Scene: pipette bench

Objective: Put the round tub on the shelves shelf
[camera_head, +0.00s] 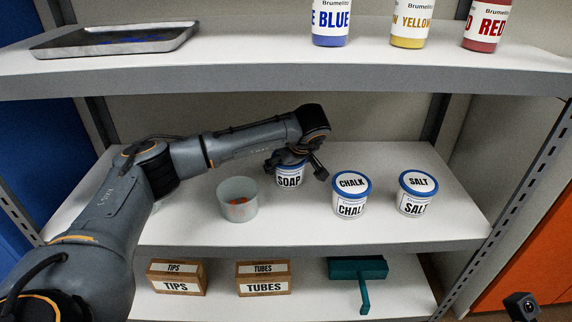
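A round grey open tub (238,208) with small red pieces inside stands on the middle shelf (385,232). Behind it to the right is a white tub labelled SOAP (290,180), its top partly hidden by my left gripper (295,168). The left gripper's fingers are spread on either side of the SOAP tub's top, with a gap visible on the right; I cannot tell if they touch it. White round tubs with blue lids labelled CHALK (351,208) and SALT (416,206) stand further right. A dark part of my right arm shows at the bottom right corner; its fingers cannot be made out.
The upper shelf (240,72) holds a metal tray (115,40) and blue (330,22), yellow (411,24) and red (486,26) bottles. The lower shelf holds TIPS (176,287) and TUBES (263,287) boxes and a teal object (357,268). The upper shelf's middle is bare.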

